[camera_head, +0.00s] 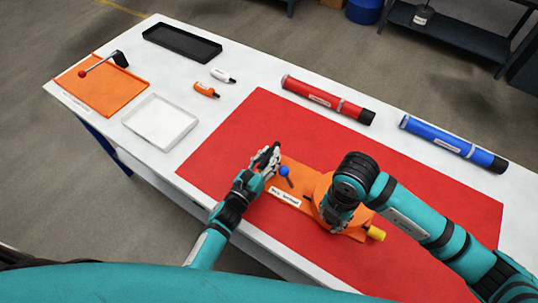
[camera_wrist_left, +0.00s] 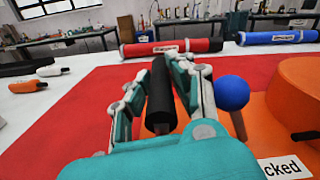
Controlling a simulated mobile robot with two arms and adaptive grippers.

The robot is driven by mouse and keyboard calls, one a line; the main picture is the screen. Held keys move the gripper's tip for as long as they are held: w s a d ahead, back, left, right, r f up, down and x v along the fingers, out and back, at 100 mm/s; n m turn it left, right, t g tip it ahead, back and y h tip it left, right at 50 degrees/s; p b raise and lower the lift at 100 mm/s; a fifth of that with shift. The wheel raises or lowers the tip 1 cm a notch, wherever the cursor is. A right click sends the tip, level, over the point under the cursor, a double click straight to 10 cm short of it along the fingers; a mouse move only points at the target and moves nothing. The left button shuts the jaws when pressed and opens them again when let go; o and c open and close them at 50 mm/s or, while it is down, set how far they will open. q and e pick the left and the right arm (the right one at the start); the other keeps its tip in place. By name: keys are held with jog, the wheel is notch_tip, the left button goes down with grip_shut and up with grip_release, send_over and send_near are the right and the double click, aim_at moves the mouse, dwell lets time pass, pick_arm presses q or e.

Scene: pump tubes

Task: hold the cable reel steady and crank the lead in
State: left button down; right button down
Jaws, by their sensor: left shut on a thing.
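The orange cable reel (camera_head: 290,196) lies on the red mat, with a round orange drum (camera_wrist_left: 300,85) on its base. A small lever with a blue ball knob (camera_head: 284,171) stands on the base; the knob also shows in the left wrist view (camera_wrist_left: 231,93). My left gripper (camera_head: 268,158) is shut on an upright black handle (camera_wrist_left: 160,98) at the reel's left end. My right gripper (camera_head: 338,222) is over the drum, pointing down. Its arm covers much of the drum, and I cannot tell what its fingers hold. The crank and lead are not clearly visible.
A yellow end piece (camera_head: 376,233) sticks out at the reel's right. Red (camera_head: 325,99) and blue (camera_head: 452,144) tubes lie behind. The mat (camera_head: 255,115) is clear behind the reel.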

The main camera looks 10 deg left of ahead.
pick_arm(q)
jog(key=shift+f, duration=0.2)
pick_arm(e)
jog(key=shift+w, duration=0.1)
jog(key=shift+a+m, duration=0.2)
jog(key=shift+m, duration=0.1)
jog(key=shift+w, duration=0.1)
jog(key=shift+r, duration=0.2)
pick_arm(q)
jog(key=shift+f, duration=0.1)
pick_arm(e)
jog(key=c, duration=0.7)
grip_release()
